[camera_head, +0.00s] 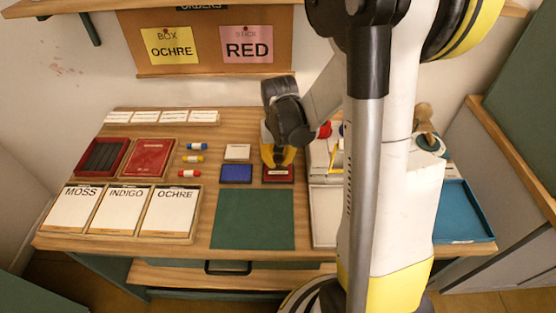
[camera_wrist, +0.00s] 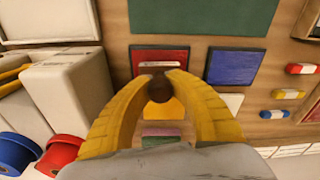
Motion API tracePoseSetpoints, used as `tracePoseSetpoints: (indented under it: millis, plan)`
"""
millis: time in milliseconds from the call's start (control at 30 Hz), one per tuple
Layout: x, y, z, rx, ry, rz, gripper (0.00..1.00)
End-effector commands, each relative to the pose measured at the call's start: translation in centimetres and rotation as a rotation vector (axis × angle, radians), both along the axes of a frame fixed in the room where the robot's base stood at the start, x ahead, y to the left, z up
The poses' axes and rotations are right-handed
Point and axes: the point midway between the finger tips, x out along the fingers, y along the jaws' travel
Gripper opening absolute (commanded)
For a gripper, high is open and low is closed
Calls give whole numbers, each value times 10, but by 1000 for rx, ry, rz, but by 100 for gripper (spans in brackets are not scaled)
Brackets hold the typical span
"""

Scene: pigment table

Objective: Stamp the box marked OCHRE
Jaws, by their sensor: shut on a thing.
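The flat white panel marked OCHRE (camera_head: 168,210) lies at the front left of the table, right of the INDIGO and MOSS panels. My gripper (camera_head: 280,160) points down over the red pad (camera_head: 278,176), right of the blue pad (camera_head: 236,174). In the wrist view, my gripper (camera_wrist: 160,82) has both yellow fingers closed around a round dark brown knob (camera_wrist: 160,90), apparently the stamp's handle. The stamp's lower part is hidden, so I cannot tell whether it touches the red pad (camera_wrist: 150,57). The blue pad also shows there (camera_wrist: 232,66).
A green mat (camera_head: 252,220) lies bare at the table's front middle. Small blue, yellow and red sticks (camera_head: 190,174) lie left of the pads. A blue tray (camera_head: 462,212) stands at the right. Pinned notes read BOX OCHRE (camera_head: 170,46) and STICK RED (camera_head: 246,44).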

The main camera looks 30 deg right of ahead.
Motion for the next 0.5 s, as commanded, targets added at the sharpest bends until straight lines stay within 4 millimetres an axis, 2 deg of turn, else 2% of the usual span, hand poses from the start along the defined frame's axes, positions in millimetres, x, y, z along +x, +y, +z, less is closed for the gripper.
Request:
tracePoseSetpoints:
  millis: [500]
  plan:
    - [0, 0, -7, 0, 0, 0, 0]
